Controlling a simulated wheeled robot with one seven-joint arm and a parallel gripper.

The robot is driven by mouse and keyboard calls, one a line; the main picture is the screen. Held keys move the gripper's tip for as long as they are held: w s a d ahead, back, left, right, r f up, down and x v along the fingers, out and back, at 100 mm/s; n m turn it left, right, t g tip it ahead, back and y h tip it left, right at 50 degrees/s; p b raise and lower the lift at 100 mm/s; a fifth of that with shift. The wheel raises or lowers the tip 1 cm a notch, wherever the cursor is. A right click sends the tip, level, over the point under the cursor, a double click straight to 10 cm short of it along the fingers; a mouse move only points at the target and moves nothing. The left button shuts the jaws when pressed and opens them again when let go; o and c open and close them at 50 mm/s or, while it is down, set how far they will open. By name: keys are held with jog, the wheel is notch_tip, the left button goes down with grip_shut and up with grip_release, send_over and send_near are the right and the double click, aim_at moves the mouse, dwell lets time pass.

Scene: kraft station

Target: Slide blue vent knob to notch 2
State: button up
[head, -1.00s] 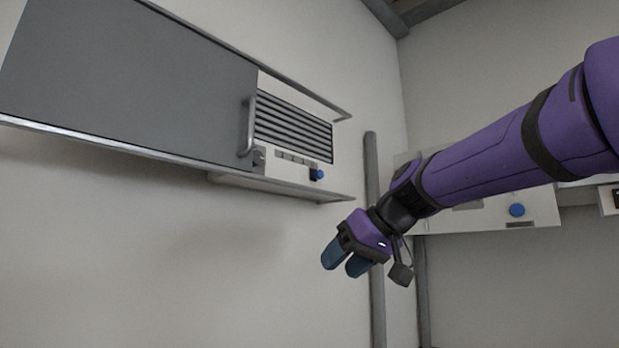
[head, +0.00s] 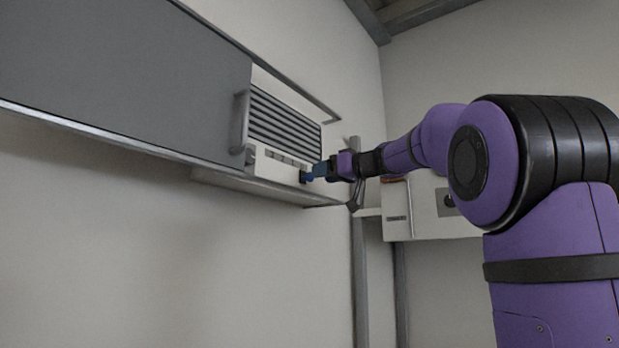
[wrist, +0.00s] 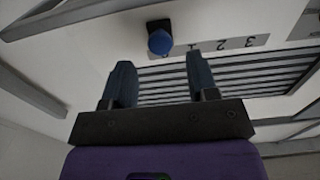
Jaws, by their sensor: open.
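The blue vent knob (wrist: 160,40) is a round blue cap on a dark stem in the wrist view. It sits at the left end of a grey number strip (wrist: 222,44), where 3, 2 and 1 can be read upside down, and it is nearest the 1 of these. My gripper (wrist: 160,66) is open, its two blue fingers spread on either side of the knob's line. The knob lies just past the fingertips, with nothing held. In the head view my gripper (head: 311,173) reaches the panel's lower right corner and mostly hides the knob.
The vent louvers (head: 285,122) lie above the strip. A large grey sliding panel (head: 120,75) with a metal handle (head: 240,122) stands left of them. A ledge (head: 255,187) runs below. A white box (head: 425,207) is on the right wall.

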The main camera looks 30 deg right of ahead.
aim_at(310, 176)
jog(key=shift+x, duration=2.65)
jog(key=shift+c, duration=0.5)
